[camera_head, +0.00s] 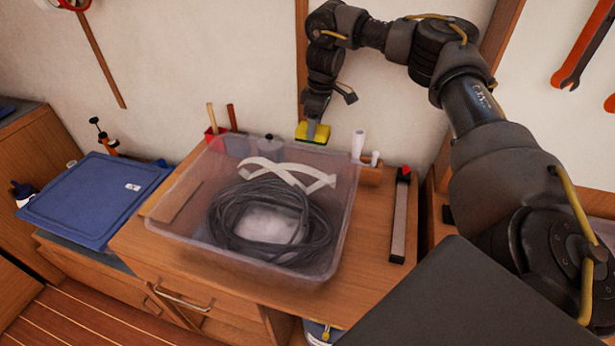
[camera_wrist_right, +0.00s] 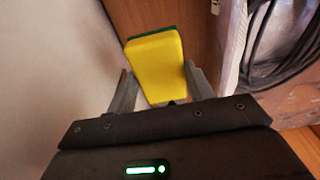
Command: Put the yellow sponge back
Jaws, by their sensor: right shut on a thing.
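The yellow sponge (camera_head: 314,132) has a green scouring side and is held at the back edge of the worktop, behind the clear bin. My right gripper (camera_head: 318,122) comes down from above and is shut on the sponge. In the right wrist view the sponge (camera_wrist_right: 156,64) sits upright between the two fingers (camera_wrist_right: 160,92), its yellow face toward the camera. In the head view I cannot tell whether its underside touches anything. My left gripper is not in view.
A clear plastic bin (camera_head: 335,240) holding a coiled dark line (camera_head: 225,215) and a white strap fills the worktop's middle. White cylinders (camera_head: 358,143) stand behind its right corner. A long bar (camera_head: 400,215) lies to the right. A blue lid (camera_head: 85,205) lies at left.

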